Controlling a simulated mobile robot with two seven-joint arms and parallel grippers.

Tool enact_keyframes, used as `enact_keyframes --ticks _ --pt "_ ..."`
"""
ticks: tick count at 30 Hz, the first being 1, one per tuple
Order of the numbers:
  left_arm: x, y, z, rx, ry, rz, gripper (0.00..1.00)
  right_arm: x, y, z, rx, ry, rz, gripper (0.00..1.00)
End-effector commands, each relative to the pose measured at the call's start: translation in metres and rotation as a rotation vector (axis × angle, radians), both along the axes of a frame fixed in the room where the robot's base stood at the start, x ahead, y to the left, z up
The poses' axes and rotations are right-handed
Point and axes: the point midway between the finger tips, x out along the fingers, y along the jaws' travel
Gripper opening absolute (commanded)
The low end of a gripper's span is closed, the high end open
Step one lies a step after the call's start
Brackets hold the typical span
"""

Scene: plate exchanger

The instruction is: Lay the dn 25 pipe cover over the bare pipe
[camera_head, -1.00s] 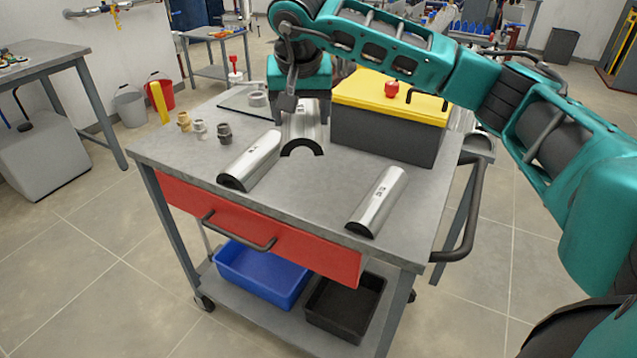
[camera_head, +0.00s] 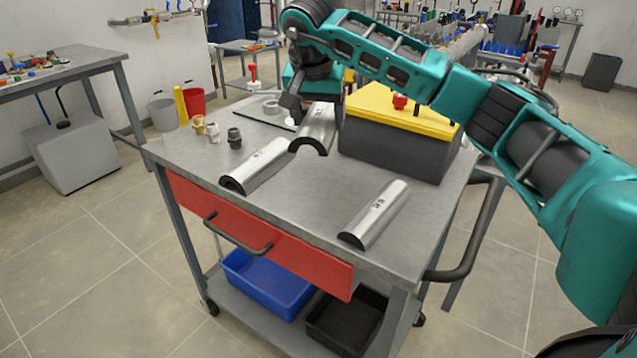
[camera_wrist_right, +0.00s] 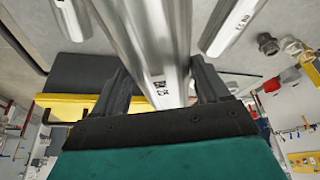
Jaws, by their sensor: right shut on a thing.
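My right gripper (camera_head: 306,92) is shut on a silver half-round pipe cover (camera_head: 319,122) with a dark inner lining. In the right wrist view the same cover (camera_wrist_right: 150,35) sits between the two dark fingers and carries a small label too small to read surely. It is over the table's back part; I cannot tell whether it touches. Two similar covers lie on the table, one at left (camera_head: 256,166) and one at right (camera_head: 376,214). A thick silvery pipe (camera_head: 466,44) shows in the background; I cannot tell whether it is the bare pipe. My left gripper is out of view.
A black box with a yellow lid (camera_head: 405,145) stands right of the held cover. The cart's front middle top (camera_head: 300,200) is clear.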

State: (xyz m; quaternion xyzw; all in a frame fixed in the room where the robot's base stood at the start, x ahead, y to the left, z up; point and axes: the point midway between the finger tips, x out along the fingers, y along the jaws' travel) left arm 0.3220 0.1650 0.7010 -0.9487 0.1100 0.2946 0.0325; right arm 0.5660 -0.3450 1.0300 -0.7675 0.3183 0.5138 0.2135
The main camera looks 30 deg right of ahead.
Motion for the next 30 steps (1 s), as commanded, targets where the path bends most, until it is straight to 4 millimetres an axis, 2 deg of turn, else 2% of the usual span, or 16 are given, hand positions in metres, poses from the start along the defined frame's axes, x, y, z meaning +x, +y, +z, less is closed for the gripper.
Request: enact_keyframes --ticks 1,3,6,10,17,25,30 --pt "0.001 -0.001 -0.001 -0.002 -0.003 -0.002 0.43 -0.001 0.000 -0.018 0.000 0.004 0.000 0.48" --pt "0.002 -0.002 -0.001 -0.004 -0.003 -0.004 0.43 -0.001 -0.001 -0.037 -0.001 0.004 0.001 0.48" --pt "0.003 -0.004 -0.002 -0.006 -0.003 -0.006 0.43 -0.001 -0.001 -0.062 -0.002 0.003 0.000 0.48" --pt "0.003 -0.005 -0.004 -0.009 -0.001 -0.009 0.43 -0.001 0.000 -0.087 -0.001 0.001 0.000 0.48" --pt "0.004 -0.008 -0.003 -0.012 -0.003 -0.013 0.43 0.000 0.000 -0.104 0.000 -0.001 0.000 0.48" --pt "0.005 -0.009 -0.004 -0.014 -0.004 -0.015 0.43 0.000 0.000 -0.141 0.000 0.000 0.000 0.48" --pt "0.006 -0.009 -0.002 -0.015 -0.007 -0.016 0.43 0.000 0.000 -0.142 -0.001 -0.003 -0.001 0.48"
